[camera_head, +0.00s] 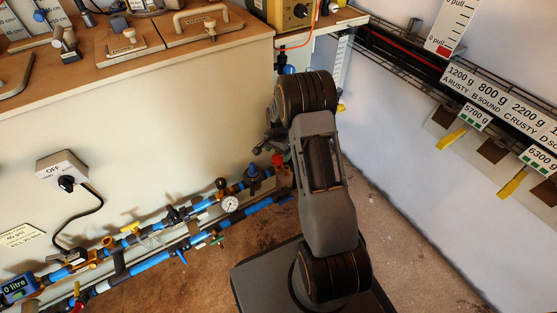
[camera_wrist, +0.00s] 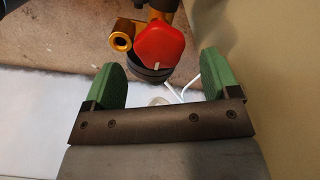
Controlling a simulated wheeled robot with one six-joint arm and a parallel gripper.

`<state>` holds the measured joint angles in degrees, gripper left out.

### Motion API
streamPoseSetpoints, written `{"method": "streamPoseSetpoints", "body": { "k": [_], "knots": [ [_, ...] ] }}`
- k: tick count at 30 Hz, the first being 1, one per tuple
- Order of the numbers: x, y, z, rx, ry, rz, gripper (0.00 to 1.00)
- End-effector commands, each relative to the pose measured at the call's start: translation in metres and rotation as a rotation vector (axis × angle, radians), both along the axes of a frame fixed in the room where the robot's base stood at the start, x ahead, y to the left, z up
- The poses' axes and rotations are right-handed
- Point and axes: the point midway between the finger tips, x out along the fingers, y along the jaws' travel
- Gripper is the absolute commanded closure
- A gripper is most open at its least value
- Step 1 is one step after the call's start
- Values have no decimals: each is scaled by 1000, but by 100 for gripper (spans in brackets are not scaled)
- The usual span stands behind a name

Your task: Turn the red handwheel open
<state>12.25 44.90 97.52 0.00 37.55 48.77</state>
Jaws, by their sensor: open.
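The red handwheel (camera_wrist: 160,46) shows in the wrist view as a rounded red knob with a small pale mark on its lower edge. It sits on a dark round body beside a brass fitting (camera_wrist: 122,37). My gripper (camera_wrist: 166,68) is open, its two green fingers spread apart. The handwheel shows beyond and between the fingertips, nearer the left finger; neither finger visibly touches it. In the head view a small red part (camera_head: 277,160), likely the same handwheel, shows beside my arm at the right end of the pipework. My arm hides part of that area.
Blue pipes with a round gauge (camera_head: 229,204) and several valves run along the cabinet's foot. The wooden worktop (camera_head: 140,66) overhangs above. A wire shelf rail (camera_head: 400,52) and hanging labels line the right wall. Floor at right is clear.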

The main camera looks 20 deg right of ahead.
Motion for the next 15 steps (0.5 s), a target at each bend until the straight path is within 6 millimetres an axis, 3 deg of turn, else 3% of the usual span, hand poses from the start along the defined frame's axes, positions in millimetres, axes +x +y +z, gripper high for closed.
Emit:
{"method": "streamPoseSetpoints", "body": {
  "k": [1, 6, 15],
  "knots": [
    [0, 0, -10, 0, 1, 0, 19],
    [0, 0, -26, 0, 1, 1, 19],
    [0, 0, -33, 0, 0, 1, 19]
  ]
}}
